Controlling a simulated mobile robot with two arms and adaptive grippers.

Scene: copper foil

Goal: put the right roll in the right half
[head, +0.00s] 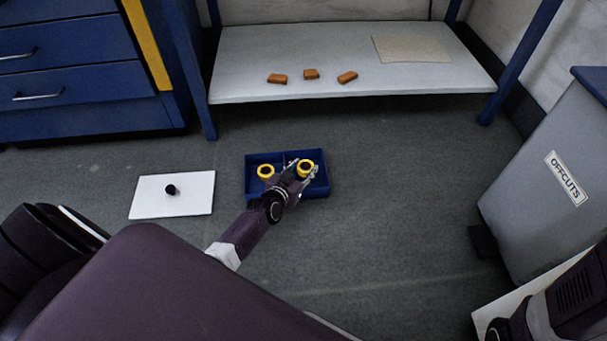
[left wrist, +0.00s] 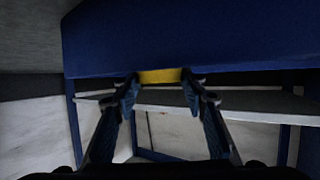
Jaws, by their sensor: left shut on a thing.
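The right roll (head: 306,161) is a yellow ring with a dark core, over the right half of the blue two-part tray (head: 316,190). My left gripper (head: 304,168) reaches in from the front, its fingers shut on this roll's two sides. In the left wrist view the roll (left wrist: 160,76) is a yellow band between the fingertips. I cannot tell whether it touches the tray floor. The left roll (head: 265,176), also yellow, is in the tray's left half. My right gripper's fingers are not seen; only part of that arm shows at the lower right.
A white board (head: 150,205) with a small black knob (head: 171,190) lies left of the tray. Behind is a low grey shelf (head: 240,60) with orange pieces (head: 311,74). A grey OFFCUTS bin (head: 535,225) stands at right. Floor right of the tray is clear.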

